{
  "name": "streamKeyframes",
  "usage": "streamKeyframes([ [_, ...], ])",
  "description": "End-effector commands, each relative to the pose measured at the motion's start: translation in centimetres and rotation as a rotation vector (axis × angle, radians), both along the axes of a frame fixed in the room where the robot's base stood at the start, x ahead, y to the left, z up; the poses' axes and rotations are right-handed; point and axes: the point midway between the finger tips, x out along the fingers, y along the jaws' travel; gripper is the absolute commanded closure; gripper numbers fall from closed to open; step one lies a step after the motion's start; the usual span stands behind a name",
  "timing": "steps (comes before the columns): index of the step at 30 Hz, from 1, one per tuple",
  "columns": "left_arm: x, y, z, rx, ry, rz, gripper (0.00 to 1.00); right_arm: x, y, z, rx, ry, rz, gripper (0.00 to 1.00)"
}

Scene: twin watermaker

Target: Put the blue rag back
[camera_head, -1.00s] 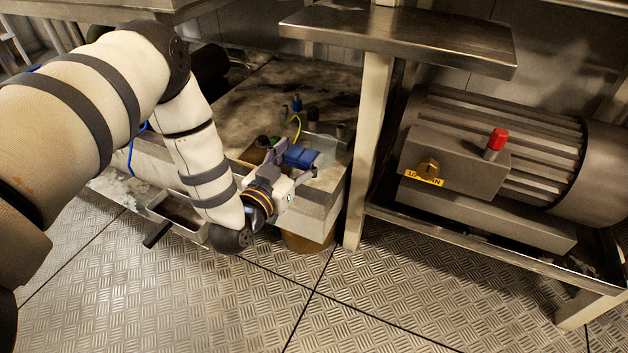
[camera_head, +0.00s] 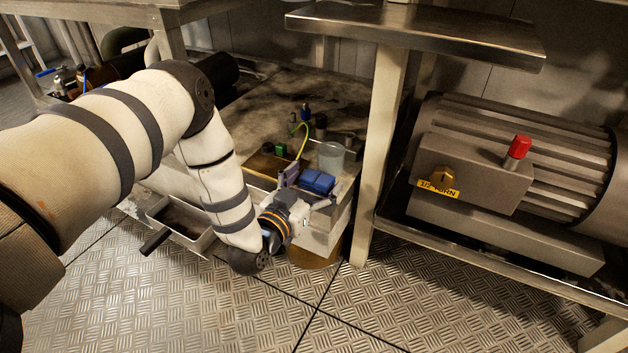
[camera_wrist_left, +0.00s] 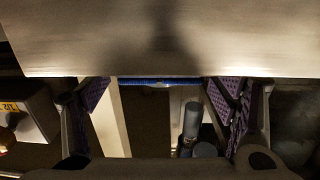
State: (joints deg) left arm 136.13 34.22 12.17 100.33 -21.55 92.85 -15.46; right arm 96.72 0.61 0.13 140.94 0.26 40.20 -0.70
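The blue rag (camera_head: 317,181) is a small folded pad at the front edge of the low stained bench (camera_head: 345,186). It sits between the fingers of my left gripper (camera_head: 308,190), one finger on each side. In the left wrist view the rag shows as a thin blue strip (camera_wrist_left: 160,82) spanning the gap between the two wide-set finger pads (camera_wrist_left: 158,95). Whether the rag's underside touches the bench is hidden. My right gripper is not in view.
A clear beaker (camera_head: 331,157) and small fittings stand on the bench behind the rag. A pale post (camera_head: 381,140) rises just right, under a metal shelf (camera_head: 420,32). A motor (camera_head: 515,155) with a red knob is farther right. An open metal tray (camera_head: 180,228) is at left.

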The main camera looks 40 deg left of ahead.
Motion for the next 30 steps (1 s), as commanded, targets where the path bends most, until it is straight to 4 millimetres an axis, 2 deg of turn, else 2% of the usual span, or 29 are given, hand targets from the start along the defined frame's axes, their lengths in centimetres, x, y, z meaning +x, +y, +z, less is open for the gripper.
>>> streamKeyframes([
  [7,0.0,0.0,0.6,-0.001,-0.002,0.001,0.21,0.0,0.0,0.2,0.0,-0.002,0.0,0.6],
  [11,-2.7,-0.5,0.8,-0.001,0.003,0.0,0.21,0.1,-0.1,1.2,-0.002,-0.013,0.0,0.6],
  [18,-9.0,-1.9,1.2,-0.001,0.002,-0.002,0.21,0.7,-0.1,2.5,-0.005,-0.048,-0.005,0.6],
  [21,-10.7,-2.2,1.0,0.0,0.002,-0.001,0.21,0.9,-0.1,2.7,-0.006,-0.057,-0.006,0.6],
  [28,-11.9,-2.5,0.9,-0.001,0.003,-0.001,0.21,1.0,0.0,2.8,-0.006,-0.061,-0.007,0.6],
  [30,-12.6,-3.3,-0.6,-0.019,0.066,-0.018,0.21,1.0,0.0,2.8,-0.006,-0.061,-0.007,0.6],
])
